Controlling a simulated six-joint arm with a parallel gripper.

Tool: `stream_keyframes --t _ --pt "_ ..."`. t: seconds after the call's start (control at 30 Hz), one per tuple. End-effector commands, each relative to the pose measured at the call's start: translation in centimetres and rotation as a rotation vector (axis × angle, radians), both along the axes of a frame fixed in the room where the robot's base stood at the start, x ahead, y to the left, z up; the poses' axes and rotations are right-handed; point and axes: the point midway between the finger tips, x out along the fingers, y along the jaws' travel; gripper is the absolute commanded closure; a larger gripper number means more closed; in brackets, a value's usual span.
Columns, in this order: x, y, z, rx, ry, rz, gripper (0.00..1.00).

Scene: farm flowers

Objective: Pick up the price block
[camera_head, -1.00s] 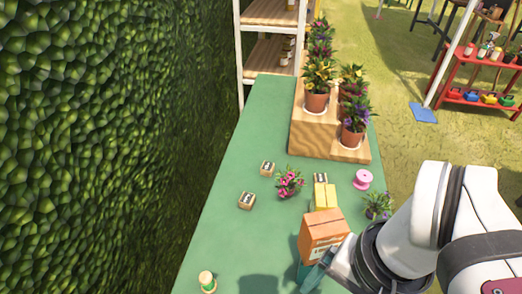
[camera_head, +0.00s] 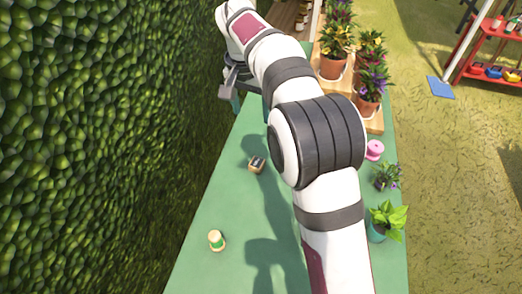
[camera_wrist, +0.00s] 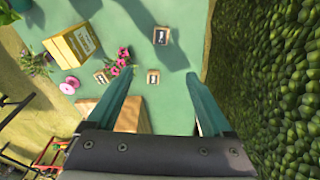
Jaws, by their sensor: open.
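Small wooden price blocks with dark faces lie on the green table. One price block (camera_head: 257,165) shows left of my arm in the head view. In the wrist view there are three: one at the top (camera_wrist: 160,36), one between my fingertips in the picture (camera_wrist: 153,77), and one farther left (camera_wrist: 101,77) beside pink flowers. My gripper (camera_head: 233,96) is up over the far left part of the table in the head view. In the wrist view my gripper (camera_wrist: 160,73) is open and empty, its teal fingers apart above the table. My arm hides other blocks in the head view.
A yellow box (camera_wrist: 72,46), pink flowers (camera_wrist: 119,62) and a pink spool (camera_wrist: 70,85) stand on the table. A wooden riser (camera_head: 374,122) carries potted flowers. A green plant (camera_head: 387,219) is at right, a small stamp-like object (camera_head: 216,240) at front left. A hedge (camera_head: 90,150) borders the left.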

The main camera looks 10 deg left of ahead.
Motion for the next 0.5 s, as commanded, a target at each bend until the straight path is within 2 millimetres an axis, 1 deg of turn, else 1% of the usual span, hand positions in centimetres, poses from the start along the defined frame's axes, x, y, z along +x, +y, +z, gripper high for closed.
stream_keyframes --t 0.03,0.07,0.1,0.17,0.2,0.37,0.5 --pt "-0.1 -0.1 -1.6 -0.002 0.006 0.001 0.15" --pt "-0.1 -0.1 -2.5 -0.002 0.005 0.002 0.15" --pt "-0.1 -0.1 -3.8 -0.002 0.005 0.000 0.15" --pt "-0.1 -0.1 -5.2 0.000 0.003 0.000 0.15" --pt "-0.1 -0.1 -6.4 -0.001 0.004 0.001 0.15" --pt "0.2 -0.1 -9.4 0.000 0.003 -0.001 0.15" --pt "0.8 -0.3 -13.5 0.000 0.004 -0.001 0.15"
